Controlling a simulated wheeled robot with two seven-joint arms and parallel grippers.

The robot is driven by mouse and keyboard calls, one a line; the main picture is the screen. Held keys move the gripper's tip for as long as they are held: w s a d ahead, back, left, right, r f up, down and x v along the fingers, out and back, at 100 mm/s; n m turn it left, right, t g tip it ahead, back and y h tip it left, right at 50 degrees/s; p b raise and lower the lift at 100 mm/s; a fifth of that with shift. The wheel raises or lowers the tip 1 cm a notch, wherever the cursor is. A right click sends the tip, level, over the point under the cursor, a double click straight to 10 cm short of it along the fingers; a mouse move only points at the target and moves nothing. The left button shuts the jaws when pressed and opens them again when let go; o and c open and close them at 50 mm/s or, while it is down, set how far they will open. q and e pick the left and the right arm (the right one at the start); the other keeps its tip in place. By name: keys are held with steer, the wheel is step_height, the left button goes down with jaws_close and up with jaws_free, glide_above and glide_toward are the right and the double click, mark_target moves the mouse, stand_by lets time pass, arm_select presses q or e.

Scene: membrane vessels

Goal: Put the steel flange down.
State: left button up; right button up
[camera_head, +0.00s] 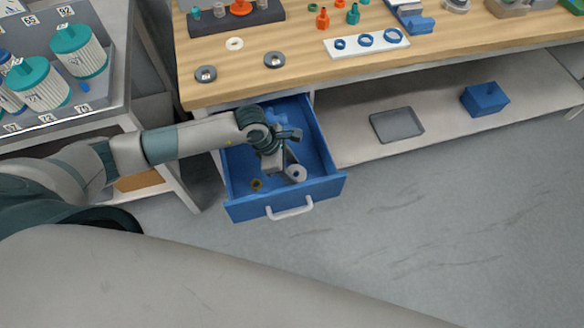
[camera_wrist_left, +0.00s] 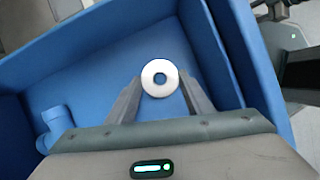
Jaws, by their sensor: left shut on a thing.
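The steel flange (camera_head: 295,173), a pale ring with a round hole, is over the inside of the open blue drawer (camera_head: 238,209). My left gripper (camera_head: 290,166) reaches into the drawer from above and is shut on the flange. In the left wrist view the flange (camera_wrist_left: 161,90) sits between the two fingertips (camera_wrist_left: 161,80), with blue drawer surface behind it. I cannot tell whether the flange touches the drawer floor. My right gripper is not in view.
Two grey flanges (camera_head: 206,70) (camera_head: 274,56) lie on the wooden bench top (camera_head: 330,75). A grey tray (camera_head: 397,124) and blue box (camera_head: 484,98) stand on the lower shelf.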

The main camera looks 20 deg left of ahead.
arm_select(q)
steer(key=o, duration=1.2)
steer(key=shift+r, duration=0.15)
steer(key=shift+a+r, duration=0.2)
steer(key=shift+r, duration=0.15)
steer(key=b+v, duration=0.2)
steer(key=v, duration=0.9)
steer(key=shift+s+b, duration=0.1)
steer(key=shift+b, duration=0.25)
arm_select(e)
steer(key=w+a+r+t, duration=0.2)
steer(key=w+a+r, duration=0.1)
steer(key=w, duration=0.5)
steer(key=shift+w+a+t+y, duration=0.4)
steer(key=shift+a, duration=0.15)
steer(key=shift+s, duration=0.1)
